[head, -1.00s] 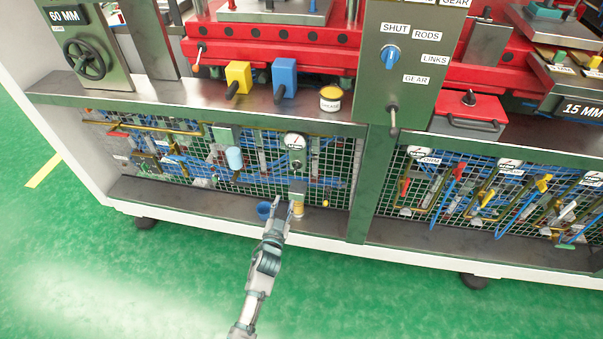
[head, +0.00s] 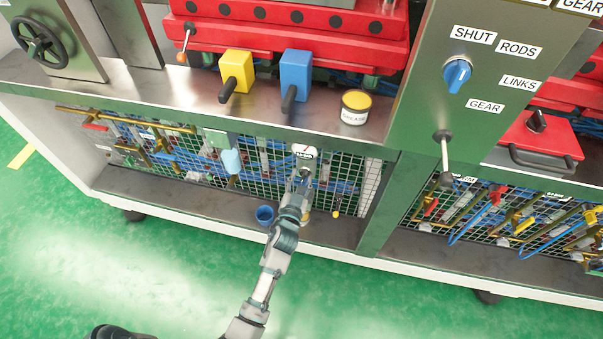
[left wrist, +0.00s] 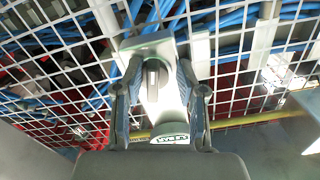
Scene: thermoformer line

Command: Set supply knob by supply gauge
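The supply gauge (head: 304,151) is a small white dial on the mesh front below the bench edge. A knob sits just below it, mostly hidden behind my left gripper (head: 303,180) in the head view. In the left wrist view the grey knob (left wrist: 153,78) stands upright on a pale plate, between the two fingers of my left gripper (left wrist: 157,85). The fingers are apart, one on each side, with a gap visible beside the knob. My right gripper is out of view.
Wire mesh (left wrist: 240,70) with blue hoses lies behind the knob. A blue cup (head: 265,215) stands on the lower ledge left of my gripper. Yellow (head: 236,70) and blue (head: 296,75) blocks with handles and a tin (head: 355,106) are above.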

